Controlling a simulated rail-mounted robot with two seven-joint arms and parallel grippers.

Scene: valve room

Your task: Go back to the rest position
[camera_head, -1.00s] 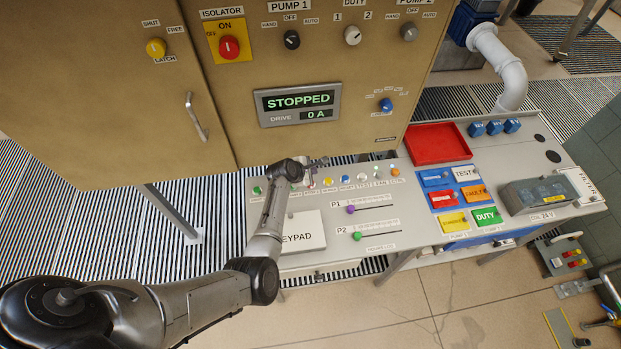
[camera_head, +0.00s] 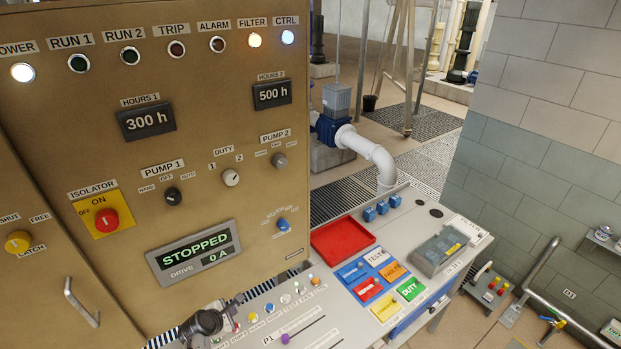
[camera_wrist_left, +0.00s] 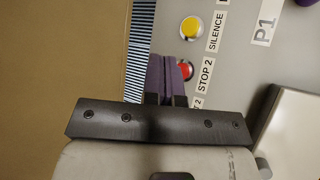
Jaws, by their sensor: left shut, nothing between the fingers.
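My left gripper (camera_head: 232,308) shows at the bottom of the head view, near the left end of the button row on the console (camera_head: 408,214). In the left wrist view its purple-padded fingers (camera_wrist_left: 165,78) are together and empty. They partly cover the red STOP 2 button (camera_wrist_left: 185,70); whether they touch it I cannot tell. The yellow SILENCE button (camera_wrist_left: 191,27) lies just beyond. The rest of my left arm is mostly below the head view's edge. My right gripper is in no view.
The tan cabinet (camera_head: 215,120) stands close behind the left gripper, with a handle (camera_head: 80,302) at its left. The console carries a red tray (camera_head: 343,240), coloured cards and a grey box (camera_head: 440,248). A pale keypad block (camera_wrist_left: 290,135) is at the wrist view's right.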

